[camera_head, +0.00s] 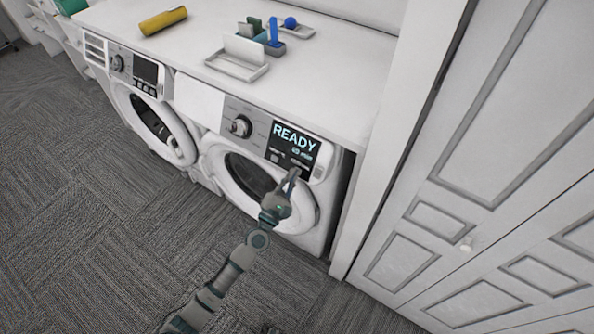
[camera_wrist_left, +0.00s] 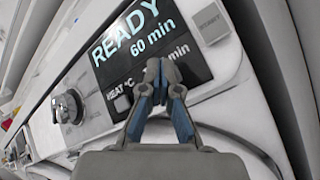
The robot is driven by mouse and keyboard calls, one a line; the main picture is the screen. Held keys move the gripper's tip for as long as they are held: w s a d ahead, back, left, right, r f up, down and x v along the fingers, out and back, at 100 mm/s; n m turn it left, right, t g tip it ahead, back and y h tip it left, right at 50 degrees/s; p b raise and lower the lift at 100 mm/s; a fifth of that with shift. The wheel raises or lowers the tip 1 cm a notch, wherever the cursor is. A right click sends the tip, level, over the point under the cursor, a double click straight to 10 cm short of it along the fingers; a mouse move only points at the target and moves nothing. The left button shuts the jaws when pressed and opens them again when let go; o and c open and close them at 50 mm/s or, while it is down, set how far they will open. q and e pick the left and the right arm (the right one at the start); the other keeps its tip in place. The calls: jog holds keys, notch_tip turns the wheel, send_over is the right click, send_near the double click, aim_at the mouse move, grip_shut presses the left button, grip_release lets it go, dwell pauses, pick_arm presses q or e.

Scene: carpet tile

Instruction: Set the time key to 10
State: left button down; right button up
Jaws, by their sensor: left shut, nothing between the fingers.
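The right-hand machine has a black display (camera_head: 293,142) reading READY. In the left wrist view the display (camera_wrist_left: 125,45) reads "READY 60 min", with "HEAT °C" and another "min" label below. A small grey square key (camera_wrist_left: 122,103) sits under "HEAT °C". The key by the lower "min" label is hidden behind my fingers. My left gripper (camera_head: 294,172) (camera_wrist_left: 163,70) is shut and empty, with its fingertips at the lower part of the display; I cannot tell whether they touch it. My right gripper is not in view.
A round knob (camera_head: 241,126) is left of the display. A grey button (camera_wrist_left: 209,22) with a small label is right of it. A second machine (camera_head: 150,115) stands to the left. A tray (camera_head: 237,66) and a yellow roll (camera_head: 163,20) lie on top. White cabinet doors (camera_head: 480,180) are at right.

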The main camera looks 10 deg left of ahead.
pick_arm(q)
jog(key=shift+w, duration=0.15)
dwell(0.5)
jog(key=shift+s+a+r+p, duration=0.2)
jog(key=shift+s+r+p, duration=0.1)
jog(key=shift+s, duration=0.35)
jog(key=s, duration=0.1)
jog(key=s+a+r+p, duration=0.1)
jog(key=s+r+p, duration=0.1)
jog(key=s, duration=0.1)
jog(key=shift+s+a+r, duration=0.1)
jog(key=shift+a+r, duration=0.05)
jog(key=shift+a, duration=0.15)
dwell(1.1)
